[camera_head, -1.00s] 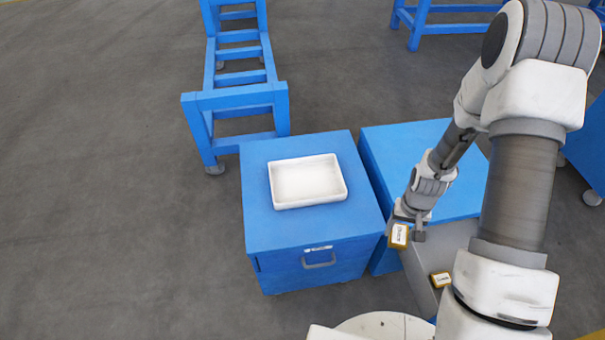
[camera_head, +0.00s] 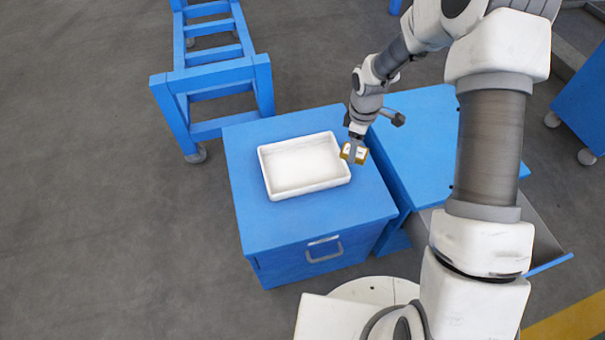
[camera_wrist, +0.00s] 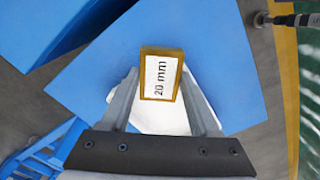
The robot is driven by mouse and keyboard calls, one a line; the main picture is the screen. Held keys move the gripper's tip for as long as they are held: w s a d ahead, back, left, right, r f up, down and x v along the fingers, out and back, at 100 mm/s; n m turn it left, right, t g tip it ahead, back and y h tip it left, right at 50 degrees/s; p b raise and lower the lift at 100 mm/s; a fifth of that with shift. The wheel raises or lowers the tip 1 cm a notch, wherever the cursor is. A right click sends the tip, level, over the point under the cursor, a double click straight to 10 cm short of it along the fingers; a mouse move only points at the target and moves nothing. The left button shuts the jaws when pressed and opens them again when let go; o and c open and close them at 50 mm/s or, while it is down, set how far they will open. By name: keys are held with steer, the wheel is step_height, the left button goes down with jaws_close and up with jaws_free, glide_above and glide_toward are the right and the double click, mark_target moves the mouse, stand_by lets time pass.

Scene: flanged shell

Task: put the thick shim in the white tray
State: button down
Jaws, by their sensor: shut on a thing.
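The thick shim is a small yellow-brown block with a white label, held in my gripper (camera_head: 355,153) in the head view. In the wrist view the shim (camera_wrist: 161,76) sits between the two fingers, and its label reads "20 mm". My gripper (camera_wrist: 161,98) is shut on it. The white tray (camera_head: 312,188) lies on a blue cabinet, and its inside looks empty. In the head view the shim appears just right of the tray's right rim; its height above the cabinet is hard to judge. In the wrist view the white tray (camera_wrist: 160,122) is partly hidden behind the shim and fingers.
The blue cabinet (camera_head: 280,228) has bare top around the tray. A second blue cabinet (camera_head: 425,150) stands to its right, with an open grey drawer (camera_head: 505,213). A blue frame on casters (camera_head: 215,75) stands behind the tray.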

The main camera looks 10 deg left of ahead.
steer(key=w+a+r+n+b, duration=0.2)
steer(key=w+a+n+b, duration=0.15)
steer(key=n, duration=0.35)
steer(key=n+b, duration=0.1)
steer(key=b, duration=0.2)
glide_above(306, 176)
step_height(306, 176, down, 7)
steer(key=shift+r, duration=0.1)
steer(key=shift+f+b, duration=0.35)
steer(key=shift+f, duration=1.7)
steer(key=shift+f, duration=0.1)
steer(key=shift+f, duration=0.1)
steer(key=shift+c, duration=0.6)
jaws_free()
